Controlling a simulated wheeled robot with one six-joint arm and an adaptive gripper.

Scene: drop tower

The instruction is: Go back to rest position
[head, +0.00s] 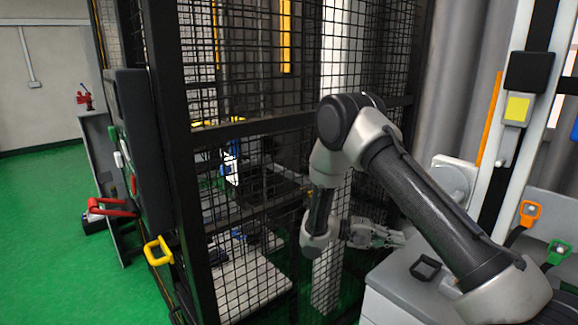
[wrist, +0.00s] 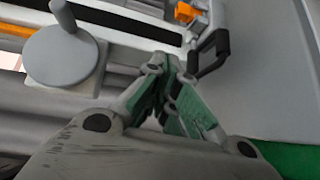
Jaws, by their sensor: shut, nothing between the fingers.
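My arm reaches in from the lower right in the head view and bends down in front of the mesh cage. My gripper (head: 385,237) is near the grey cabinet top, pointing right. In the wrist view my gripper (wrist: 165,70) is shut with nothing between its fingers. A black handle (wrist: 210,50) shows just beyond and to the right of the fingertips. A round grey knob on a square plate (wrist: 68,58) is to the left of them.
A black mesh cage (head: 240,130) stands close behind my arm. The grey cabinet (head: 390,283) with a black handle (head: 425,267) lies below. Orange (head: 530,210) and green (head: 558,252) handles are at right. Open green floor (head: 50,215) lies at left.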

